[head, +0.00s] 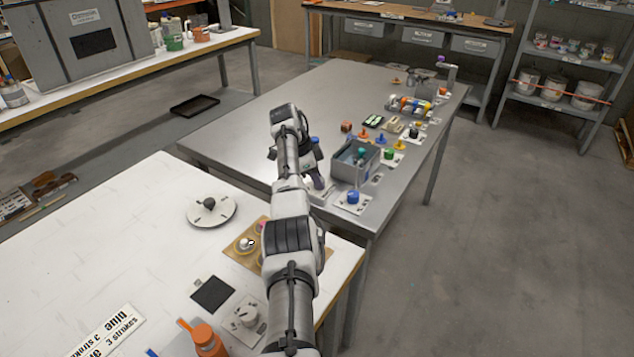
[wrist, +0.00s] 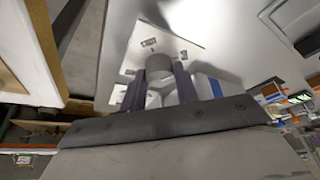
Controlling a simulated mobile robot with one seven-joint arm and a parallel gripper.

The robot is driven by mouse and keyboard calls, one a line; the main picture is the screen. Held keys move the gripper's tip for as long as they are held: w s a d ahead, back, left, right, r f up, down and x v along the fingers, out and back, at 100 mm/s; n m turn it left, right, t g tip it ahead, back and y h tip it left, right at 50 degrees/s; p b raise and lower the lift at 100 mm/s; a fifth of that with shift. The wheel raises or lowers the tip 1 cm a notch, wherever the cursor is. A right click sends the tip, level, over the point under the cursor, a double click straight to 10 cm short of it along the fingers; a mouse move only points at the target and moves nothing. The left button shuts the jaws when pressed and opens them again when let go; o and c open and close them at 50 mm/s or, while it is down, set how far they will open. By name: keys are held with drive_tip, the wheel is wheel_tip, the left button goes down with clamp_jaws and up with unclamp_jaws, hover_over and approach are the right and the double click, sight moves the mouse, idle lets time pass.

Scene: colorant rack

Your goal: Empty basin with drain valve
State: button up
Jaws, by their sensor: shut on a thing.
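The basin (head: 345,172) is an open grey box on the metal table, with a teal item inside it. My gripper (head: 319,184) is low at the basin's left front side. In the wrist view my gripper (wrist: 160,82) has its dark fingers on either side of a round grey knob (wrist: 159,66) and is shut on it. The knob stands on a white plate (wrist: 185,50) with small dark markings. I cannot read them. In the head view the gripper hides the knob. Water in the basin and the drain outlet cannot be made out.
A blue knob (head: 353,197) on a white plate stands just in front of the basin. Green, yellow and orange items and a rack (head: 408,107) of coloured bottles stand farther back. The metal table (head: 235,140) is clear at left. A white table (head: 130,230) lies nearer.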

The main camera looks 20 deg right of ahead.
drive_tip(key=shift+d+r+m, duration=0.1)
drive_tip(key=shift+m, duration=0.3)
idle(0.3)
drive_tip(key=o, duration=1)
drive_tip(key=shift+c, duration=0.2)
drive_tip(key=shift+b, duration=0.3)
drive_tip(key=p+v, duration=0.4)
drive_tip(key=v, duration=0.9)
drive_tip(key=shift+r, duration=0.35)
drive_tip(key=shift+w+p, duration=0.15)
drive_tip(key=shift+p, duration=0.15)
